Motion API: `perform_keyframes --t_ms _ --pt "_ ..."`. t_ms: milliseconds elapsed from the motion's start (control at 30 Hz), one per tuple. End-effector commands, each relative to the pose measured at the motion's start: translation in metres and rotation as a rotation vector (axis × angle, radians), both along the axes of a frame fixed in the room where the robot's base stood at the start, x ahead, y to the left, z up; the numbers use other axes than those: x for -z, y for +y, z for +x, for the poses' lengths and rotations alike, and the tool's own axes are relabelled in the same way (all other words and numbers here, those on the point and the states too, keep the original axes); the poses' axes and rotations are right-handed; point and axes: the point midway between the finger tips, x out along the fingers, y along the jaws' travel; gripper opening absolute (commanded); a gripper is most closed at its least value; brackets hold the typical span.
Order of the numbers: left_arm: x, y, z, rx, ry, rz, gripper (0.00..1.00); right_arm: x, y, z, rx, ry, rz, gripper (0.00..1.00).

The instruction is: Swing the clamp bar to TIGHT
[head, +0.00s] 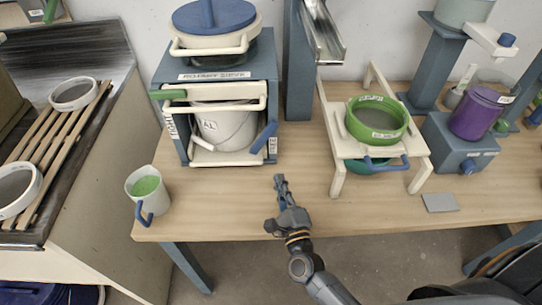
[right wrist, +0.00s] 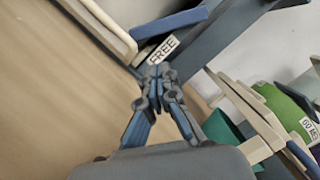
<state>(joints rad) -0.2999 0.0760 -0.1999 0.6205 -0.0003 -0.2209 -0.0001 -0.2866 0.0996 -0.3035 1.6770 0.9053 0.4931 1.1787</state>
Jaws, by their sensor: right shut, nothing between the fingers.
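A blue stand (head: 215,72) holds a white bucket (head: 224,128) in its bay. Low across the bay front runs a cream bar (head: 228,158), which looks like the clamp bar. A blue handle (head: 263,137) is at its right end, beside the FREE label (head: 272,145). A sideways label that appears to read TIGHT (head: 171,122) is on the left post. In the right wrist view, the blue handle (right wrist: 170,21) lies beyond my fingertips, near the FREE label (right wrist: 163,49). My right gripper (head: 281,183) is shut and empty, in front of the handle and apart from it. My left gripper is out of view.
A cup with green contents (head: 147,190) stands at the table's left edge. A green sieve (head: 377,120) sits on a cream rack to the right. The table front centre is clear.

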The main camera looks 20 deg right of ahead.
Motion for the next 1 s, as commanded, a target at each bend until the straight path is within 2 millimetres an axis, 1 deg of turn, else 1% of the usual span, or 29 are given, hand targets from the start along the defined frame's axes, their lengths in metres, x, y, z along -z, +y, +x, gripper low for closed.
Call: perform_keyframes --t_ms 167,400,600,767,1000 --pt "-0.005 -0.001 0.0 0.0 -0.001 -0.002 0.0 -0.005 -0.001 0.017 0.001 -0.003 0.0 0.0" --pt "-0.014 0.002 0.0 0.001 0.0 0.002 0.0 -0.01 -0.004 0.062 0.0 -0.003 0.002 0.0" --pt "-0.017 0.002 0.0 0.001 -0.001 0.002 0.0 -0.012 -0.005 0.089 0.0 -0.001 0.001 0.0" --pt "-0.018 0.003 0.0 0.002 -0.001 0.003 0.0 -0.012 -0.006 0.098 0.0 0.0 0.001 0.0" --pt "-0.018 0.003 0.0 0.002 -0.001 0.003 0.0 -0.012 -0.006 0.099 0.0 0.0 0.002 0.0"
